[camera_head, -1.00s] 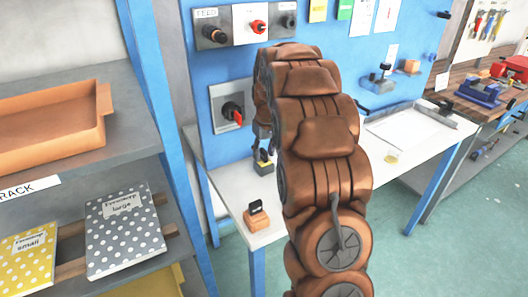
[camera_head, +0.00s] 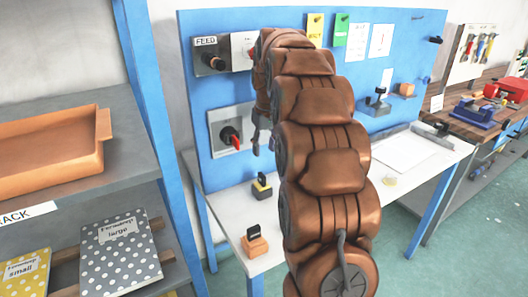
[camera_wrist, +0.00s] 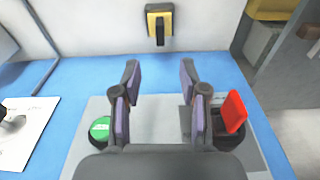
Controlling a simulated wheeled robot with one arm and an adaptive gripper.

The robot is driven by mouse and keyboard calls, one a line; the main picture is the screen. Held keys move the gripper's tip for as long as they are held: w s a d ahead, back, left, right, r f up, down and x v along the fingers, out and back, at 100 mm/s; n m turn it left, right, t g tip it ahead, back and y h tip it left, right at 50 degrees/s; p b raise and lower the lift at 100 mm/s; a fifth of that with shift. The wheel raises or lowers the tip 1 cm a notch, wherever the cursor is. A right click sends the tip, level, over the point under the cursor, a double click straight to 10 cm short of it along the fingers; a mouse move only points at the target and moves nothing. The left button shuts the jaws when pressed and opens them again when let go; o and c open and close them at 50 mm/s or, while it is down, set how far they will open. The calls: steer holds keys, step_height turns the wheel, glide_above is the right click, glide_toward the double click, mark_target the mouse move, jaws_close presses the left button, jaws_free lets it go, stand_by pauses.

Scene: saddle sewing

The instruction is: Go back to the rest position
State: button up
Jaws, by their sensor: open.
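My gripper (camera_wrist: 160,82) is open and empty in the wrist view, with its two purple-padded fingers apart. It hangs in front of a grey plate (camera_wrist: 156,122) on the blue board, which carries a green button (camera_wrist: 100,128) at left and a red switch handle (camera_wrist: 235,111) at right. In the head view my brown arm hides most of the gripper (camera_head: 262,140). The tip shows just right of the grey plate (camera_head: 216,122) with the red handle (camera_head: 231,138).
A white table (camera_head: 230,203) stands below the blue board (camera_head: 230,85), with two small stamp-like blocks (camera_head: 254,243) (camera_head: 262,186) near its left end. A shelf with an orange tray (camera_head: 50,155) and two dotted binders (camera_head: 120,255) is at left. A workbench (camera_head: 470,118) is at right.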

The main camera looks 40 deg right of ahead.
stand_by(0.4)
steer(key=s+a+g+p, duration=0.1)
steer(key=s+a, duration=1.3)
steer(key=a, duration=0.2)
steer(key=s+a+f, duration=0.2)
steer(key=s, duration=0.5)
steer(key=s+a+f+g+p, duration=0.1)
steer(key=s+a+f, duration=0.1)
steer(key=s, duration=0.6)
steer(key=s+a+f+n+g, duration=0.1)
steer(key=s+a+f, duration=0.1)
steer(key=s+a, duration=0.2)
steer(key=s, duration=0.3)
steer(key=shift+s+f, duration=0.15)
steer(key=shift+f, duration=0.1)
